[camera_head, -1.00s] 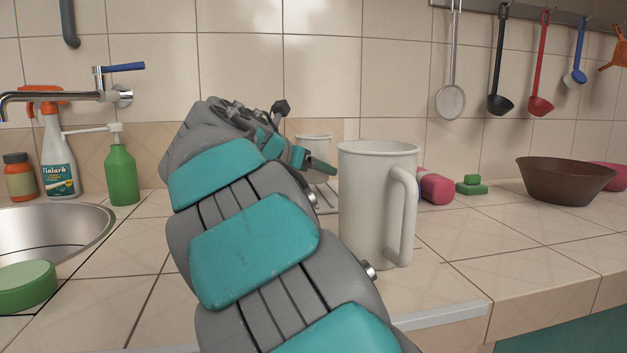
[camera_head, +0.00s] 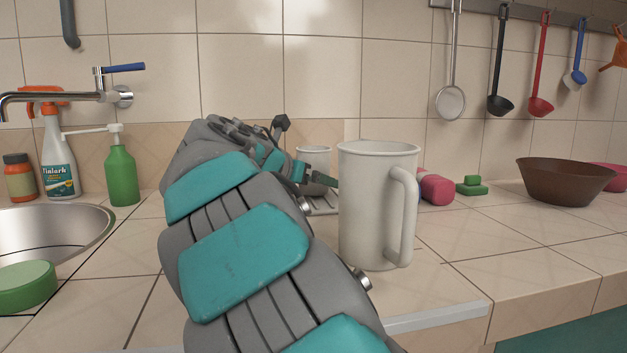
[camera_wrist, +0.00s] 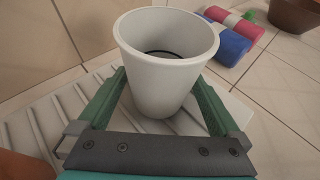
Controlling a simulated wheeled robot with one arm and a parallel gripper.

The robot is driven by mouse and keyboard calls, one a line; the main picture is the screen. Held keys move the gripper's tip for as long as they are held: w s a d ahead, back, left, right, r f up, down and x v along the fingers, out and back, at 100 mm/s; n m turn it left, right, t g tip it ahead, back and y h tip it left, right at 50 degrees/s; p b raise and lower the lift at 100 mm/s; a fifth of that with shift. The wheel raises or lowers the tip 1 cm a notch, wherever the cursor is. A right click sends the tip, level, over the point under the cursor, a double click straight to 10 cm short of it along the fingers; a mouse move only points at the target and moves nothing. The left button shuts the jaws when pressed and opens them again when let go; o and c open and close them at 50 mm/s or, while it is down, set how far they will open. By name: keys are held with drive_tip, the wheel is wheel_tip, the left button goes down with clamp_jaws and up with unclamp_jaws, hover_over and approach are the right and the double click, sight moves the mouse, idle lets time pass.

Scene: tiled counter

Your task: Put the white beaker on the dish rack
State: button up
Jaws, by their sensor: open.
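The white beaker (camera_wrist: 165,75) is a handleless, tapered cup. It stands upright between the two green fingers of my gripper (camera_wrist: 162,95) in the wrist view. The fingers are open, one on each side of it. In the head view the beaker (camera_head: 314,155) shows behind my gripper (camera_head: 312,177), with its lower part partly hidden. The white ribbed dish rack (camera_wrist: 35,142) lies under the beaker in the wrist view, and a strip of the rack (camera_head: 325,207) shows in the head view. The beaker's base appears to be on the rack; the exact contact is hard to see.
A large white jug (camera_head: 375,205) with a handle stands on the counter right of my arm. A brown bowl (camera_head: 565,182) is farther right. A green soap bottle (camera_head: 122,172) and the sink (camera_head: 50,235) are left.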

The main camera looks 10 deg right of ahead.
drive_tip(key=shift+r, duration=0.15)
drive_tip(key=v, duration=1.2)
idle(1.2)
